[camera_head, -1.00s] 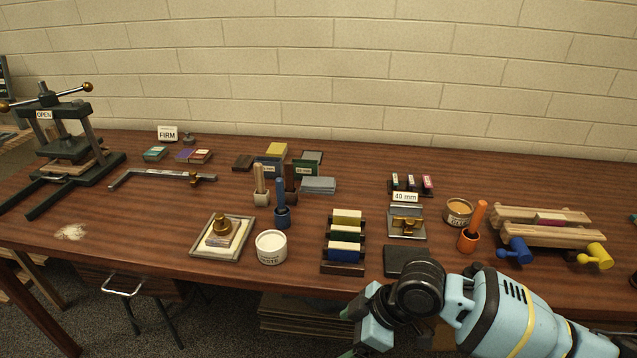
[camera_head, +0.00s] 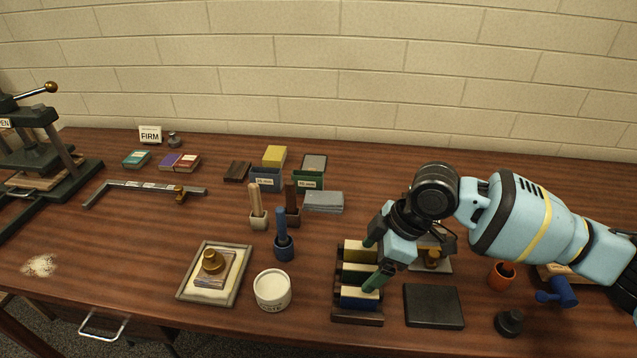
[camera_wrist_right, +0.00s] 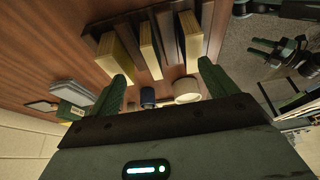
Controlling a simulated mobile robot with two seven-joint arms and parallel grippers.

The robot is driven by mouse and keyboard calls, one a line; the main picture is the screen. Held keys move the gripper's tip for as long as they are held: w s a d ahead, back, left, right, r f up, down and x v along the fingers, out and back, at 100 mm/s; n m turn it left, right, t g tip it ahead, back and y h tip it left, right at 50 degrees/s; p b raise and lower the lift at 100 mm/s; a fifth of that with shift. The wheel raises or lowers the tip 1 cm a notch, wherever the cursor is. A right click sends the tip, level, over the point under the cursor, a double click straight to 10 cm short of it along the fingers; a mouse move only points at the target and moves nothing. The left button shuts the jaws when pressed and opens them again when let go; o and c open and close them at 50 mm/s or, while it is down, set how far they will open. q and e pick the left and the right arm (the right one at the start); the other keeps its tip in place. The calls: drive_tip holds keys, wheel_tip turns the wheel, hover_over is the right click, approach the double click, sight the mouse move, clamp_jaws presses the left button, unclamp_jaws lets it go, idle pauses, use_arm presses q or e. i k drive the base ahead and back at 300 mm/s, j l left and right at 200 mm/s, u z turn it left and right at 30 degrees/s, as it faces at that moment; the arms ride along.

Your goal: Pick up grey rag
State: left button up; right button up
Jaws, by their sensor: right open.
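The grey rag (camera_head: 324,201) lies folded in a flat stack on the table, in the middle of the head view. It is right of the dark brown-handled tool and in front of the green box. My right gripper (camera_head: 371,262) is open and empty, to the right of the rag and nearer the table's front edge. It is above or beside the rack of coloured blocks; the height gap is hard to tell. In the right wrist view the open fingers (camera_wrist_right: 163,72) point toward this rack.
The block rack (camera_head: 357,318) and a dark flat slab (camera_head: 434,306) stand near the front edge. A blue holder (camera_head: 284,248), a white tub (camera_head: 272,290) and a framed tray (camera_head: 238,274) are to the left. Blue and green boxes (camera_head: 308,181) sit behind the rag.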

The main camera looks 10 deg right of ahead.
sight(332, 202)
drive_tip(key=i, duration=0.85)
